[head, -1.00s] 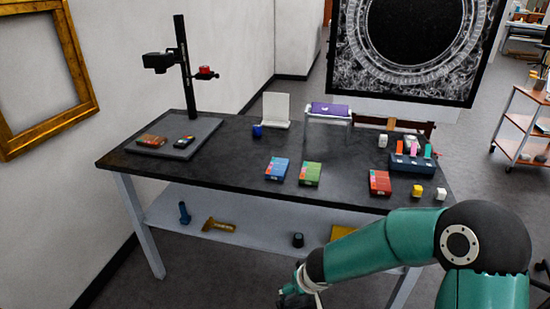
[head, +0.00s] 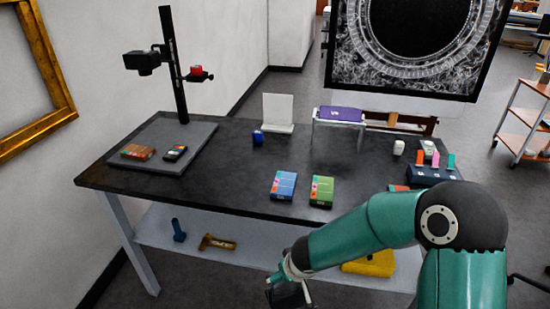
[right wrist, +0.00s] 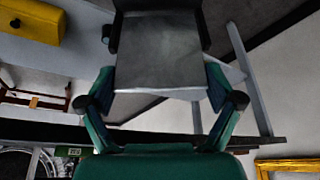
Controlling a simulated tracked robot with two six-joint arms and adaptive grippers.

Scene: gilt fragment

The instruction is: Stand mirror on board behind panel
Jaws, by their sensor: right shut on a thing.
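My right gripper (right wrist: 168,100) is shut on a flat grey plate with dark side edges, which looks like the mirror (right wrist: 158,65). In the head view my right gripper (head: 288,285) is low in front of the table, with a dark piece of its load just visible at the bottom edge. The grey board (head: 150,168) lies on the left of the table under a black camera column. A small brown panel (head: 137,152) lies flat at the board's front, beside a colour-patched dark piece (head: 175,153). My left gripper is out of view.
The camera column (head: 174,70) rises behind the board. The lower shelf holds a yellow case (head: 370,264).

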